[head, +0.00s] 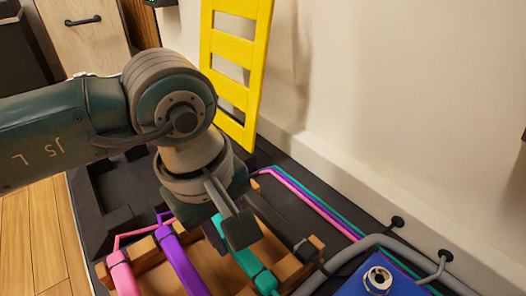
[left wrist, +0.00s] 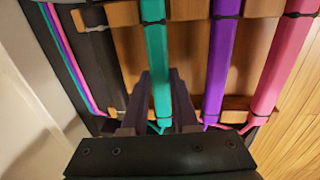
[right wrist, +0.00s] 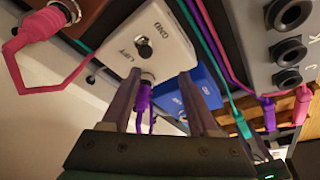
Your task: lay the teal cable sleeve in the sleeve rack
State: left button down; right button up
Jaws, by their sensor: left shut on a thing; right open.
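The teal cable sleeve (head: 238,262) lies along the wooden sleeve rack (head: 317,242), between the purple sleeve and a black one. In the left wrist view the teal sleeve (left wrist: 154,50) crosses both rails of the rack (left wrist: 188,12). I cannot tell whether it is fully seated. My left gripper (head: 228,236) points down over it and is shut on it, with a finger on each side in the left wrist view (left wrist: 162,85). My right gripper (right wrist: 158,82) is open beside a white pedal; it is outside the head view.
Purple (head: 178,258) and pink (head: 121,276) sleeves lie in the rack left of the teal one. A blue pedal (head: 375,281) is at lower right. A purple plug (right wrist: 143,98) in the white pedal (right wrist: 145,45) shows between my right fingers. A yellow ladder-like frame (head: 236,50) leans on the wall.

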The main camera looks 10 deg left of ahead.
pick_arm(q)
jog(key=shift+f, duration=0.1)
jog(key=c, duration=0.6)
grip_release()
pick_arm(e)
jog(key=shift+a, duration=0.1)
pick_arm(q)
notch_tip(320, 180, up, 10)
jog(key=s+p, duration=0.1)
jog(key=p, duration=0.7)
jog(key=shift+a, duration=0.45)
pick_arm(e)
notch_tip(320, 180, up, 8)
jog(key=shift+r, duration=0.15)
pick_arm(q)
jog(key=shift+s+f, duration=0.1)
